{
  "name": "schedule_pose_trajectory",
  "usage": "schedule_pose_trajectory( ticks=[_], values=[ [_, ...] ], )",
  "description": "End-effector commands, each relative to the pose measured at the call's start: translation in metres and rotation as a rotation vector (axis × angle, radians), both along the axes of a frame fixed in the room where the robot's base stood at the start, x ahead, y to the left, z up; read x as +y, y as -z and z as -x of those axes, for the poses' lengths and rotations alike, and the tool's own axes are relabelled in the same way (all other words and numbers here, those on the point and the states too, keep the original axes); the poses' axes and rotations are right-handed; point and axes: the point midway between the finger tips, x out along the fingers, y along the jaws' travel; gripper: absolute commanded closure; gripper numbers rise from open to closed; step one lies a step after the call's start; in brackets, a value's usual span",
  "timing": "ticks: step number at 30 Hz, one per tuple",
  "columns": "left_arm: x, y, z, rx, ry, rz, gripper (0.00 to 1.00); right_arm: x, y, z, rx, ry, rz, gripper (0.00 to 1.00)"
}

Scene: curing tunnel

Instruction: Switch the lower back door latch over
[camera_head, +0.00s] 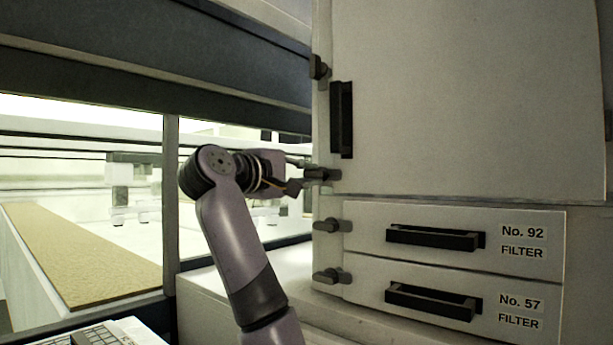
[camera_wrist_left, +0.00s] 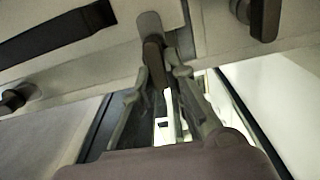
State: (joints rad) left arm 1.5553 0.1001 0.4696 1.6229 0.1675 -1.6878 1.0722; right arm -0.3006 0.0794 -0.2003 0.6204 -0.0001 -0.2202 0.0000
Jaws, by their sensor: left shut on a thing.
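The lower door latch (camera_head: 324,174) is a small dark lever at the lower left corner of the cabinet's large pale door (camera_head: 465,95). In the head view it lies roughly level. My left gripper (camera_head: 301,175) reaches it from the left and is shut on it. In the left wrist view, the latch lever (camera_wrist_left: 152,52) sits between the fingertips of my left gripper (camera_wrist_left: 162,78), below its rounded mounting plate. The fingers partly hide the lever's end. My right gripper is not in view.
A black door handle (camera_head: 342,120) and an upper latch (camera_head: 318,67) are above. Below are two filter drawers with black handles (camera_head: 432,237) and their own latches (camera_head: 331,226). A dark window frame post (camera_head: 171,200) stands left. A keyboard (camera_head: 105,335) lies at lower left.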

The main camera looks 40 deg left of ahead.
Motion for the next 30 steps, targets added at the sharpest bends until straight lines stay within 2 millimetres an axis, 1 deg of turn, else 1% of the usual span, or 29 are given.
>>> schedule_pose_trajectory(
  ticks=[6, 20, 21, 27, 30],
  values=[
    [0.0001, 0.0017, -0.0003, 0.007, 0.000, 0.051, 1.00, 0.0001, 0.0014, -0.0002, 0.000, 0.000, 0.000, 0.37],
    [0.0001, 0.0021, -0.0004, 0.009, 0.000, 0.061, 1.00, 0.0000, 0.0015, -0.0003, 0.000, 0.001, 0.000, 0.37],
    [0.0001, 0.0021, -0.0004, 0.009, 0.000, 0.061, 0.85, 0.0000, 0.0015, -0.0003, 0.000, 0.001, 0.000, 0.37],
    [0.0000, 0.0017, -0.0003, 0.008, 0.000, 0.060, 0.71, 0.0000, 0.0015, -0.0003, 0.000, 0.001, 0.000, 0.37],
    [0.0000, 0.0015, -0.0002, 0.007, 0.000, 0.059, 0.67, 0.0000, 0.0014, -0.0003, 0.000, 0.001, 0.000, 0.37]
  ],
)
